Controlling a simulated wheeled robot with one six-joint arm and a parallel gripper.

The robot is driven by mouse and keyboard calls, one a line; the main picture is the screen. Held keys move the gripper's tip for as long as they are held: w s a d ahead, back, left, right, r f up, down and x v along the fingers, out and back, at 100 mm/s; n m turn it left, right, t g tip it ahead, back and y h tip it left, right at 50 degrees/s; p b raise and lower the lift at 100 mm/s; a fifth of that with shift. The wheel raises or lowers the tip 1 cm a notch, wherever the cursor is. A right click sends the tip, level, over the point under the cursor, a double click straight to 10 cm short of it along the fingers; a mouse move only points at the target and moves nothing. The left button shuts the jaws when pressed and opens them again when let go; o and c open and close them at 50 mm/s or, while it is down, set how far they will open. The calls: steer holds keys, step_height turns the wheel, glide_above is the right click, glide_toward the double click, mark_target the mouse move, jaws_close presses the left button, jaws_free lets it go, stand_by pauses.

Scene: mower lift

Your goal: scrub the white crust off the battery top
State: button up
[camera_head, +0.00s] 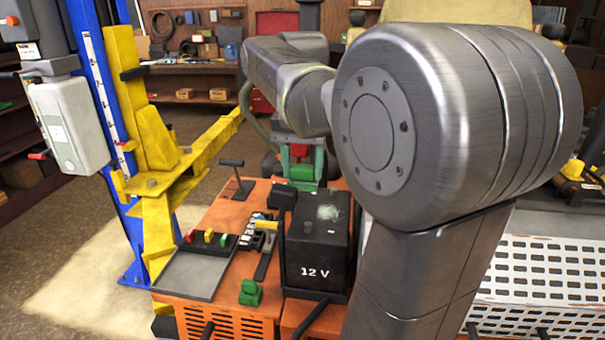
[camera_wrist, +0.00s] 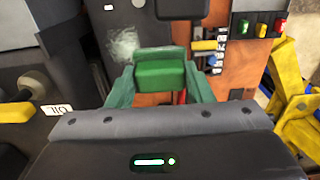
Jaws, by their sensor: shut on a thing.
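The black battery (camera_head: 318,255), marked 12 V, stands upright on the orange machine. A pale white crust patch (camera_head: 328,212) shows on its top; the patch also shows in the wrist view (camera_wrist: 123,43). My gripper (camera_head: 301,172) is just beyond the battery in the head view. In the wrist view its green fingers (camera_wrist: 160,82) are shut on a green block (camera_wrist: 160,72). The block is beside the crust patch in that picture; I cannot tell its height or whether it touches the battery. The underside of the block is hidden.
A blue and yellow lift post (camera_head: 100,100) stands at left.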

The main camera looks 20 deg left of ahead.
steer(key=shift+r, duration=0.1)
steer(key=shift+r, duration=1.4)
